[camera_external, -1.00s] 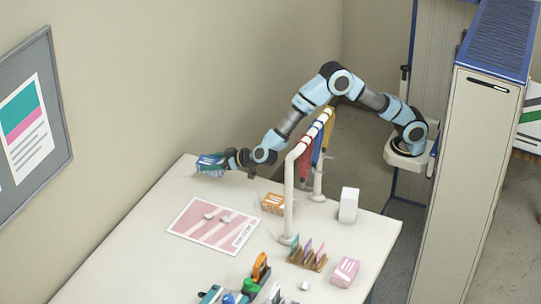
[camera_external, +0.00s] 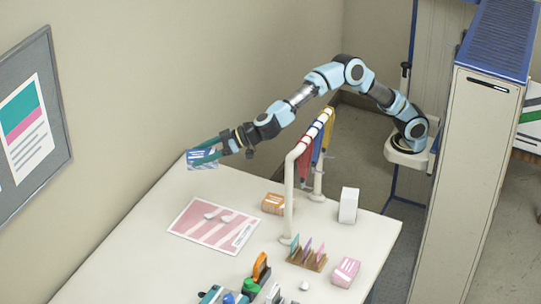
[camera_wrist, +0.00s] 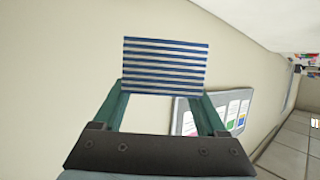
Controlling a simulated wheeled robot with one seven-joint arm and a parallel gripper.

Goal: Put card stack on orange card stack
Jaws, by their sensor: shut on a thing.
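A blue card stack (camera_external: 203,159) with white markings is held between the fingers of my gripper (camera_external: 208,151), at the far left corner of the table. In the wrist view the card stack (camera_wrist: 165,64) shows a blue-and-white striped side between the two green fingertips (camera_wrist: 165,88). The orange card stack (camera_external: 274,203) sits on the table, left of the white rail's post. My gripper is to the left of it and farther back, apart from it. Whether the held stack clears the table is hard to tell.
A white pipe rail (camera_external: 289,195) with hanging coloured lanyards stands between my arm's base and the table's left part. A pink printed sheet (camera_external: 192,232) lies flat at left. A white box (camera_external: 348,205), a pink stack (camera_external: 345,271) and a wooden card holder (camera_external: 307,259) stand at right.

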